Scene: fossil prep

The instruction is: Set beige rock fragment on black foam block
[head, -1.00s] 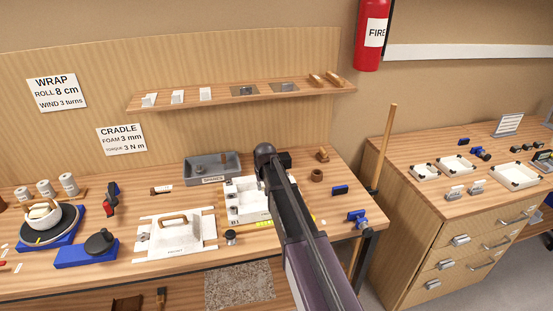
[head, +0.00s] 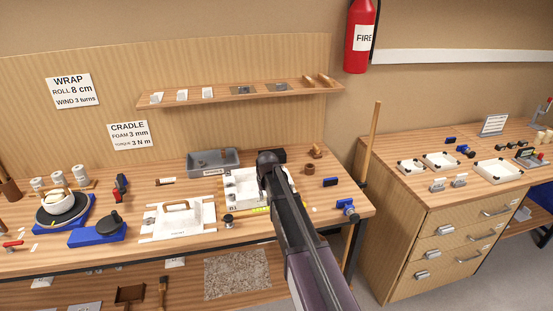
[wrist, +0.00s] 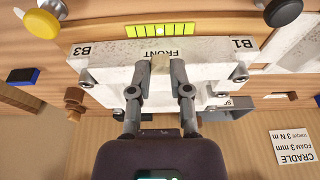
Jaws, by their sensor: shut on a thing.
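In the wrist view my gripper (wrist: 162,68) has its two fingers close together over the edge of a white box marked FRONT. A small beige piece, which looks like the rock fragment (wrist: 161,64), shows between the fingertips, and they are shut on it. Its lower extent, and whether it touches the box, cannot be told. In the head view my arm hides the gripper and fragment.
The white box (head: 234,198) stands under my arm, its walls and corner posts raised; it also fills the wrist view's middle (wrist: 110,66). A grey bin (head: 213,169) is behind it, a white handled plate (head: 160,224) left. Blue-based tools stand farther left.

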